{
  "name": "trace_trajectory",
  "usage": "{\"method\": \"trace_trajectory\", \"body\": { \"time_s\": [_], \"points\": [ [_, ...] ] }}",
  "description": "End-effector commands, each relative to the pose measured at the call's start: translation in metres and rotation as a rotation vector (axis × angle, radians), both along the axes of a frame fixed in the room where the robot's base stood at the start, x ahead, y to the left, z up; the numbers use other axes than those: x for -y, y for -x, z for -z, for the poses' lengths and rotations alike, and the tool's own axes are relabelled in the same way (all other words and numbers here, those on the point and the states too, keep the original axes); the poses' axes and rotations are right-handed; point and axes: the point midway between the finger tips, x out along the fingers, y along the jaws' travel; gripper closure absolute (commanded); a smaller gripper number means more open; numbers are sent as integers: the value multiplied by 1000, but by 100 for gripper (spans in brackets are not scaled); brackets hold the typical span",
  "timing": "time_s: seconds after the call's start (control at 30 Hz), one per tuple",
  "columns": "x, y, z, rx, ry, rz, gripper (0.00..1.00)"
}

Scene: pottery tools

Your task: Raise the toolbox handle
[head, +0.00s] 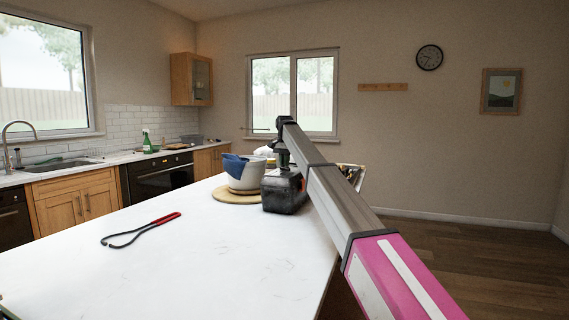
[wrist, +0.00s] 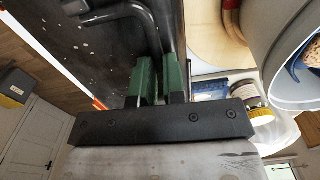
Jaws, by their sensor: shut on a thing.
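The toolbox (head: 284,197) is a dark, scuffed box on the far part of the white table, seen partly behind my arm. In the wrist view its dark, speckled top (wrist: 95,50) fills the upper left. The toolbox handle (wrist: 152,22) is a dark bent bar. My gripper (wrist: 162,62), with two green fingers, is shut on the handle bar, one finger on each side. In the head view my gripper (head: 282,156) is just above the toolbox. The handle is too small there to judge its angle.
A white bowl (head: 240,180) with a blue cloth stands on a round wooden board (head: 228,198), close left of the toolbox. A red-handled wire tool (head: 145,229) lies on the white table (head: 200,265). The wrist view shows a jar (wrist: 251,93) nearby. The table's front is mostly clear.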

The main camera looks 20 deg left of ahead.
Motion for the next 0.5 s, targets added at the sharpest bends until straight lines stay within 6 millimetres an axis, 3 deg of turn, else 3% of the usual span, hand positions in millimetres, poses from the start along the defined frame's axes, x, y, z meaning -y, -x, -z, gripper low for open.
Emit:
{"method": "trace_trajectory", "body": {
  "time_s": [0.27,0.5],
  "points": [
    [4,2,-4,11,-90,2,100],
    [10,3,-11,33,-274,3,100]
  ]
}}
